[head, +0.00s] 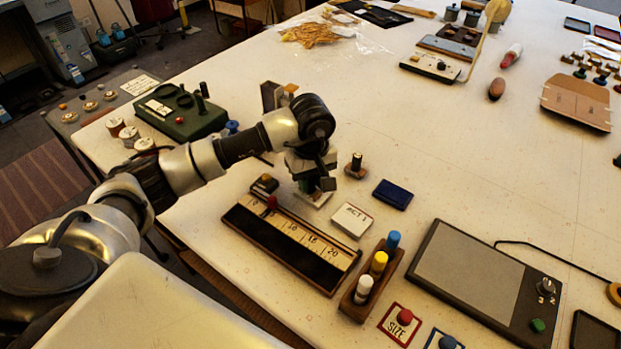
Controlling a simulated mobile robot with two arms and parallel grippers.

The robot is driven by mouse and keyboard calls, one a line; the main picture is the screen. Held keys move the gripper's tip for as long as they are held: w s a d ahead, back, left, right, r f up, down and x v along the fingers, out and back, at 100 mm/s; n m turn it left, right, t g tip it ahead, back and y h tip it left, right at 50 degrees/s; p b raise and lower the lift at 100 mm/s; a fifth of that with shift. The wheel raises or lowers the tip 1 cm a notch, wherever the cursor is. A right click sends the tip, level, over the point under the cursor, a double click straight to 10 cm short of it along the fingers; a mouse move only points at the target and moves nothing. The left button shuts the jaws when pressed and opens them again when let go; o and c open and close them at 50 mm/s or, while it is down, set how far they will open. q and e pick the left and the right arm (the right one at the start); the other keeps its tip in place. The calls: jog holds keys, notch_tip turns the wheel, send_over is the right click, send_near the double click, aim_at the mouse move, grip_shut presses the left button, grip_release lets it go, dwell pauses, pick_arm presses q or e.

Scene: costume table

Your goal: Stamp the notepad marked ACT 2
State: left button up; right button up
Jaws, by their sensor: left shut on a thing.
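My left gripper (316,182) points down just beyond the notepad marked ACT 1 (352,220). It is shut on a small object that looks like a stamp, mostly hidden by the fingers. A pale pad (318,199) lies below the gripper, largely covered; its marking cannot be read, and I cannot tell whether the held object touches it. No ACT 2 marking is readable. A dark blue ink pad (392,194) lies to the right. Another stamp with a dark handle (356,166) stands just beyond. My right gripper is not in view.
A wooden ruler tray (290,244) lies in front of the notepads. A rack with blue, yellow and white-topped pieces (372,278) stands nearer. A grey flat device with a knob (470,272) is at right. A green machine (180,112) stands behind my arm. The table's middle right is clear.

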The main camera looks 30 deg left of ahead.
pick_arm(q)
jog(key=shift+s, duration=0.1)
dwell(0.4)
jog(key=shift+r+p, duration=0.6)
jog(key=shift+r, duration=0.35)
jog(key=shift+r+p, duration=1.05)
jog(key=shift+r, duration=1.45)
